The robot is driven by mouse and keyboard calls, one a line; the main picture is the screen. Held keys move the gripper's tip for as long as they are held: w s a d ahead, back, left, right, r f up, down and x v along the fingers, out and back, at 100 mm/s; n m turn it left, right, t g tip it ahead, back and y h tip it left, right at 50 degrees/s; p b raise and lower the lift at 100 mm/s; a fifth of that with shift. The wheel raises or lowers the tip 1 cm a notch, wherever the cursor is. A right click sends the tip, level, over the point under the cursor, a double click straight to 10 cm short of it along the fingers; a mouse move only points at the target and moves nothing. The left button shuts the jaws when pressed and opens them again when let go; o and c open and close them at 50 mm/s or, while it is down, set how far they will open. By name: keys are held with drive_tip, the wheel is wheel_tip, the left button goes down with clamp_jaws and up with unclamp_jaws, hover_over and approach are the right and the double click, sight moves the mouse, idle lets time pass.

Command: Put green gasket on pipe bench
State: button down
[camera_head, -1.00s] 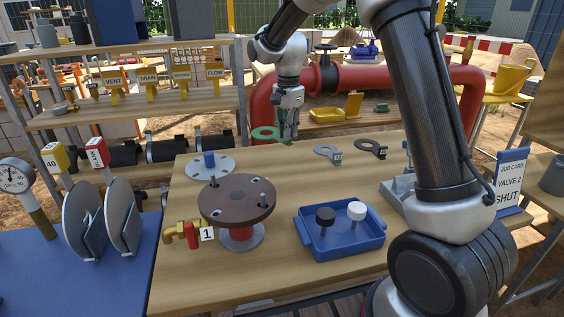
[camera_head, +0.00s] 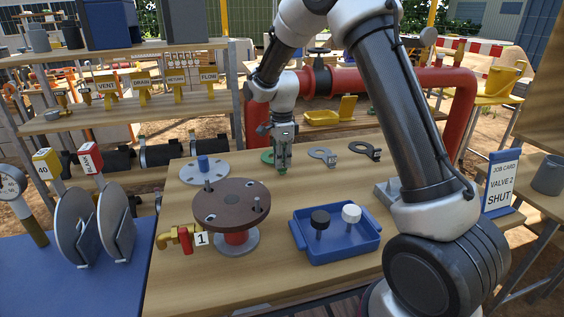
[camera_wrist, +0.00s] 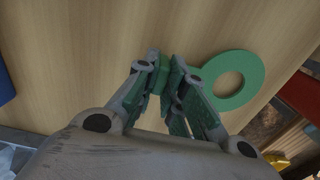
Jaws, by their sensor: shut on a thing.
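The green gasket (camera_head: 266,156) is a flat ring near the far edge of the wooden bench (camera_head: 300,187). In the wrist view, the ring (camera_wrist: 252,72) lies flat, close above or on the wood; I cannot tell whether it touches. My gripper (camera_head: 282,169) points down just right of the ring and is shut on the gasket's green tab. In the wrist view, the closed fingers (camera_wrist: 164,75) partly hide this tab. A second bench (camera_head: 390,134) stands behind, with a large red pipe (camera_head: 400,82) around it.
A grey flange (camera_head: 190,172) and brown round flange (camera_head: 231,214) stand at left. A blue tray (camera_head: 340,255) holds a black and a white knob. The bench between gripper and tray is clear.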

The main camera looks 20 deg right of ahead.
drive_tip(key=shift+f, duration=0.35)
drive_tip(key=shift+f, duration=0.1)
drive_tip(key=c, duration=1.5)
unclamp_jaws()
